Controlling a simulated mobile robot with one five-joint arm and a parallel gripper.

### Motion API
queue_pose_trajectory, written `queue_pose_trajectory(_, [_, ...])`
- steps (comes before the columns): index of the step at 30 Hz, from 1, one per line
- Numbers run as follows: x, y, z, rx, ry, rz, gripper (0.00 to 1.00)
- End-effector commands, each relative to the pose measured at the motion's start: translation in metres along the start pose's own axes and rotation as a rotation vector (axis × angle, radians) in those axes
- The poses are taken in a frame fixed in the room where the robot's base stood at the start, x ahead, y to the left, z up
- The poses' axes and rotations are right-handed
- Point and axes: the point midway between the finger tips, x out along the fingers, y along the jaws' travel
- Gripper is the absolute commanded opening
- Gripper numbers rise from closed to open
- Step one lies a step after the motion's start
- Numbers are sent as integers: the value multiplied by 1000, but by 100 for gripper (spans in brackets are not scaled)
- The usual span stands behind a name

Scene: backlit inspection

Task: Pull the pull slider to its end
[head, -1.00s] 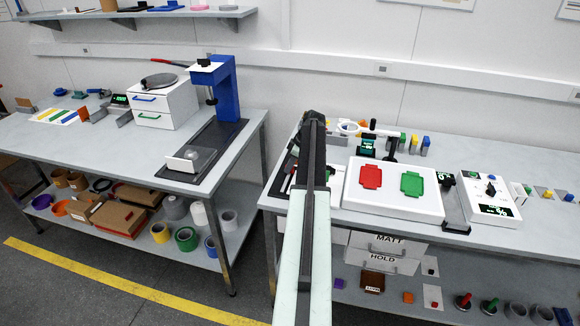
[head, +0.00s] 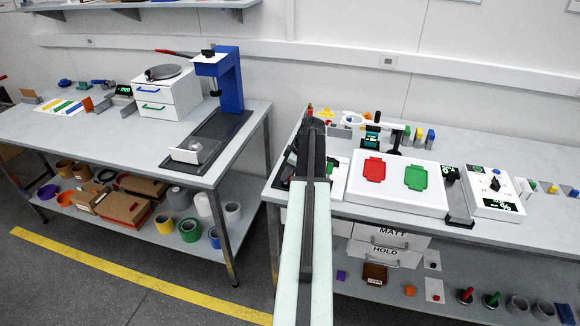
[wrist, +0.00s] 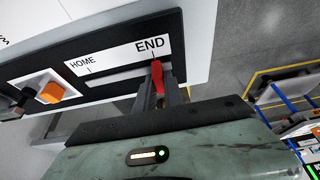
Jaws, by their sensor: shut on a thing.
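The pull slider shows in the wrist view as a dark panel with a white label strip (wrist: 113,55) reading HOME and END over a slot. Its red handle (wrist: 157,73) stands directly below the END mark, near the right end of the slot. My gripper (wrist: 158,92) is shut on the red handle, with a finger on each side of its lower part. In the head view my own arm covers the gripper and most of the slider, so neither is clear there.
An orange block (wrist: 52,92) on a white square lies left of the slot. In the head view, a white panel with red (head: 374,170) and green (head: 417,177) plates is right of my arm. A blue stand (head: 231,78) is on the left bench. A floor gap separates the benches.

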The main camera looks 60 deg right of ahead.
Motion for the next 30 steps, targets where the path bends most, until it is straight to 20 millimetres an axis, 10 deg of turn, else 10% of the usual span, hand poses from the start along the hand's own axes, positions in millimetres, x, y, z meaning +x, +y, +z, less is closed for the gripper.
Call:
queue_pose_trajectory(9, [0,-5,0,0,-2,-10,0])
queue_pose_trajectory(12, [0,-5,0,0,-3,-10,35])
queue_pose_trajectory(23, [-4,-3,-1,0,-1,-6,35])
queue_pose_trajectory(30, [-40,-3,-4,1,-1,-6,35])
